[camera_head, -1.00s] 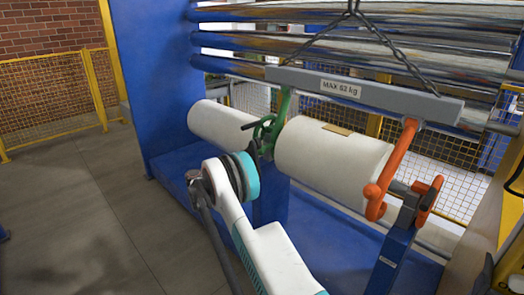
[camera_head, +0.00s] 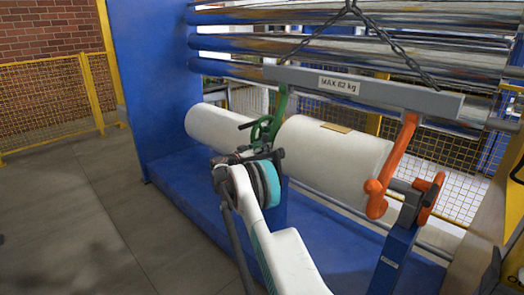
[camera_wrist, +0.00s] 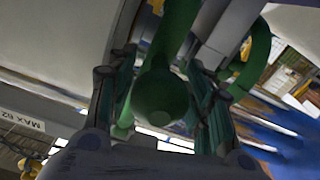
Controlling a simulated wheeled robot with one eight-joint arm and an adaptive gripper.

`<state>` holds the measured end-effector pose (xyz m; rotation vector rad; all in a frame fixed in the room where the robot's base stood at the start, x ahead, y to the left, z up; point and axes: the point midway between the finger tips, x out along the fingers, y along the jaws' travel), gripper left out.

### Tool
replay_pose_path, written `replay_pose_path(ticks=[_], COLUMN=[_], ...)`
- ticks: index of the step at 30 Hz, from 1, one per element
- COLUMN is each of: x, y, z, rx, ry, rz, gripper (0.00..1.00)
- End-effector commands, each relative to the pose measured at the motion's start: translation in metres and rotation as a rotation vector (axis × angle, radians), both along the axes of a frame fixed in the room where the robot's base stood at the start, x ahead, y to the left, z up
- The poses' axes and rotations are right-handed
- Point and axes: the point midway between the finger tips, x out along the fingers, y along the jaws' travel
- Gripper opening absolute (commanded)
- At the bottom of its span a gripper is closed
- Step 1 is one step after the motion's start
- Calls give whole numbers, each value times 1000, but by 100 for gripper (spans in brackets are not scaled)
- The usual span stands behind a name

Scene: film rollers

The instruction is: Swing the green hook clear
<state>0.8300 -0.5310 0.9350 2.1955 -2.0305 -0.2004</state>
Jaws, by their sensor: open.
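The green hook (camera_head: 280,108) hangs from the left part of a grey lifting beam (camera_head: 385,94), at the left end of a white roll (camera_head: 335,165). In the wrist view the green hook (camera_wrist: 160,98) shows a rounded knob between my two fingers. My gripper (camera_wrist: 163,70) is open, with one finger on each side of the knob; contact cannot be told. In the head view my gripper (camera_head: 262,155) is at the hook's lower end, partly hidden by my wrist. An orange hook (camera_head: 396,160) is at the roll's right end.
A green handwheel (camera_head: 262,130) sits close behind my gripper. Another white roll (camera_head: 222,130) lies to the left. A blue stand (camera_head: 392,262) is at the right. Chains (camera_head: 400,55) hold the beam. Open floor (camera_head: 90,220) lies at the left.

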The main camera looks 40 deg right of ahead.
Motion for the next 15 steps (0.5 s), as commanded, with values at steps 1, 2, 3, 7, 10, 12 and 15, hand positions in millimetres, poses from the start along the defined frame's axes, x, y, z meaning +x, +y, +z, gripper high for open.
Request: replay_pose_path(ticks=[1,2,3,7,10,12,15], x=[0,0,0,0,0,0,0], y=[0,0,0,0,0,0,0], z=[0,0,0,0,0,0,0], rx=[0,0,0,0,0,0,0], ry=[0,0,0,0,0,0,0], rz=[0,0,0,0,0,0,0], gripper=[47,47,47,22,0,0,0])
